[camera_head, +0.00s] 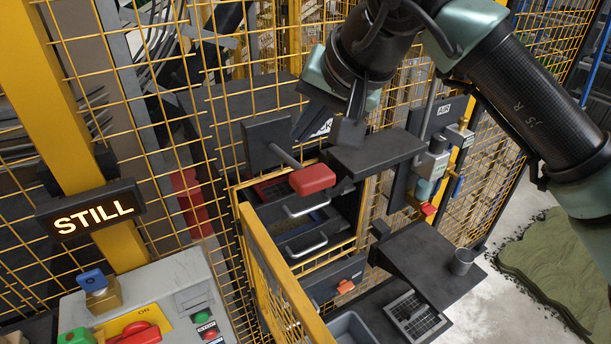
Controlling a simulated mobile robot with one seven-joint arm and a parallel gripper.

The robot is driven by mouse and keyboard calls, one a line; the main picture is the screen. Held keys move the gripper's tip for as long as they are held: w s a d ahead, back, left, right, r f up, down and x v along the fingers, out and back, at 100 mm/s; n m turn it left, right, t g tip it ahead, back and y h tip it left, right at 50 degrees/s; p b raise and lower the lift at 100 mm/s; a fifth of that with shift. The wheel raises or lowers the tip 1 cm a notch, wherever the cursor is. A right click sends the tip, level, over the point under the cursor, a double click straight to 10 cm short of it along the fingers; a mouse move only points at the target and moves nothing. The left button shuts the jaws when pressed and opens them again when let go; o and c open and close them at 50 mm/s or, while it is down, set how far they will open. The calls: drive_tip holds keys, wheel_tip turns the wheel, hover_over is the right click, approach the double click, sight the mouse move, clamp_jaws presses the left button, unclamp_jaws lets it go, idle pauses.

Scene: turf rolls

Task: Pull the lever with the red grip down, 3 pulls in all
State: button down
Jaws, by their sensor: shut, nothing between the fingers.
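The lever's red grip (313,179) is a thick red block on the end of a short grey rod (285,156). The rod comes out of a dark square housing (262,138) by the yellow mesh fence and slopes down to the right toward the grip. My gripper (329,129) hangs from the arm at upper middle, its dark fingers pointing down. It is shut and empty. In the picture it appears above and slightly right of the red grip, with a visible gap. How far apart they are in depth I cannot tell.
A dark shelf (375,153) sits close right of the grip. Below are drawers with silver handles (306,245) and a yellow rail (277,275). A lit sign (92,217) reads "STILL" above a control panel (190,272) at left. A grey cup (461,262) stands at right.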

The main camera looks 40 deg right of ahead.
sight(307, 168)
drive_tip(key=shift+s+f+b, duration=0.15)
drive_tip(key=shift+f+b, duration=0.6)
drive_tip(key=shift+f, duration=0.4)
drive_tip(key=shift+f, duration=0.1)
idle(1.1)
drive_tip(key=shift+f+b, duration=0.3)
drive_tip(key=shift+b, duration=0.4)
